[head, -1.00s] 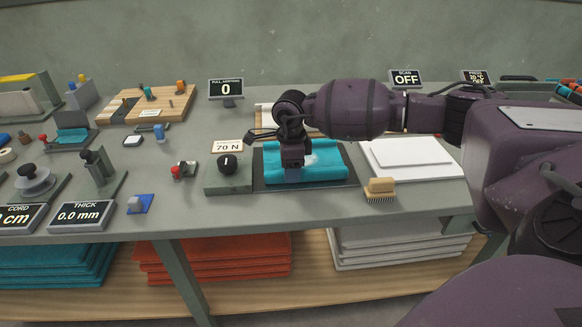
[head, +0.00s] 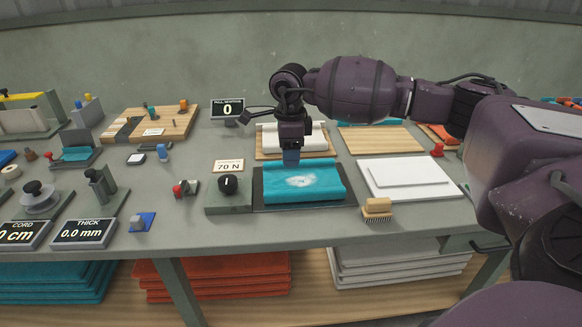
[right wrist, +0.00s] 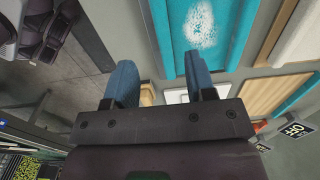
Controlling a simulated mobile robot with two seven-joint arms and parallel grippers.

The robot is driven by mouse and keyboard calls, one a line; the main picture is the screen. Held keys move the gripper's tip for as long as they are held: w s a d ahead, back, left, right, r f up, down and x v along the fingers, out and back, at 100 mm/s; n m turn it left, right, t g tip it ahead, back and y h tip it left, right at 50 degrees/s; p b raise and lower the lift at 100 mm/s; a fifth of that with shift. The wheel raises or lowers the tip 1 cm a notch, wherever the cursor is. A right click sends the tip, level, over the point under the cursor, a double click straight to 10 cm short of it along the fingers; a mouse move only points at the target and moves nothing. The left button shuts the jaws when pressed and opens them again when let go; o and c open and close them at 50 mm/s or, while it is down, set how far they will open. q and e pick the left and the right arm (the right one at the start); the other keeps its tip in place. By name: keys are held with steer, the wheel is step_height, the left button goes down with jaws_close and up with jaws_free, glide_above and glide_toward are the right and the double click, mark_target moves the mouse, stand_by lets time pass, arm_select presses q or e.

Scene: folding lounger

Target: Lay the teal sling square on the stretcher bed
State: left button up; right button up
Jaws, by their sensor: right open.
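The teal sling (head: 328,183) lies on the dark stretcher bed (head: 349,195), with raised, rolled-looking far and near edges and a chalky white patch in its middle. Its sides look roughly in line with the bed. In the right wrist view the sling (right wrist: 230,45) and its white patch show at the top. My right gripper (head: 291,160) points down over the sling's far edge, open and empty. Its two blue fingers (right wrist: 161,80) stand apart in the wrist view, with nothing between them. The gripper hides a small part of the far edge. My left gripper is not in view.
A grey block with a black knob (head: 228,187) adjoins the bed's left side. A brush (head: 377,208) stands at the near right, and white sheets (head: 410,175) lie to the right. A board with a white roll (head: 265,140) lies behind. Free bench shows left of the knob block.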

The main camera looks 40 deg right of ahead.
step_height(320, 180, up, 2)
steer(key=shift+r, duration=0.1)
stand_by(0.6)
